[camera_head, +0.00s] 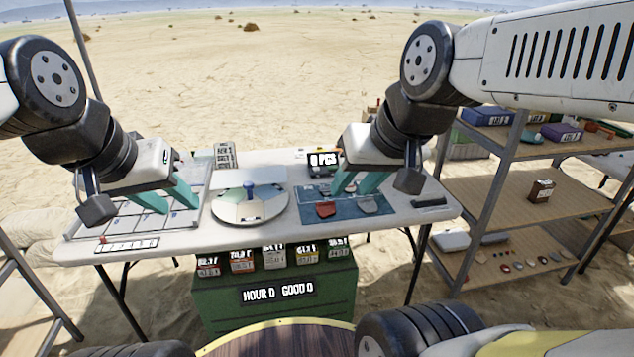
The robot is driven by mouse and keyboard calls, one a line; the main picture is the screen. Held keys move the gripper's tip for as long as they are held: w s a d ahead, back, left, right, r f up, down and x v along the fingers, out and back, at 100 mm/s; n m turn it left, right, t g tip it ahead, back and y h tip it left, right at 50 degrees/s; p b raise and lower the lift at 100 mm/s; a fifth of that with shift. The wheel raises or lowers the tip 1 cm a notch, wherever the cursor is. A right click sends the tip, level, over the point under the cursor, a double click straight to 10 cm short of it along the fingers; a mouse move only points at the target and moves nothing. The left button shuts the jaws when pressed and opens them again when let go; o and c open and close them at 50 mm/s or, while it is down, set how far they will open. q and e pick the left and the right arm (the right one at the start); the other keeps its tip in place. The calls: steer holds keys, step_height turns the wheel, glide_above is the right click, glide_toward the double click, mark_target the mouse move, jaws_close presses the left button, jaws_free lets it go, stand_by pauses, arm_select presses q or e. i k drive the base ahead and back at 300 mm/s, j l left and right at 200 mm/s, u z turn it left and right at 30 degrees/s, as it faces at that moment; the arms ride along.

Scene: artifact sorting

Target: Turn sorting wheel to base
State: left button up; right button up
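The sorting wheel (236,211) is a round disc with pale and greenish sectors and a blue knob (249,187) at its middle. It lies on the white table (290,235), near the table's centre. My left gripper (180,203) has teal fingers, spread apart, and hangs over the gridded tray to the left of the wheel. My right gripper (354,187) also has teal fingers, spread apart, above the blue mat to the right of the wheel. Neither gripper touches the wheel, and nothing shows between either pair of fingers.
The gridded tray (82,222) fills the table's left side. A blue mat (314,196) holds a red piece (326,209) and a grey piece (369,204). A small display (323,160) stands behind it. A green crate (215,304) with labelled boxes sits below. Shelves (470,200) stand at right.

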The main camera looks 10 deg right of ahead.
mark_target(248, 204)
steer(key=i+j, duration=0.2)
steer(key=i, duration=0.35)
steer(key=i+j, duration=0.15)
steer(key=i, duration=0.35)
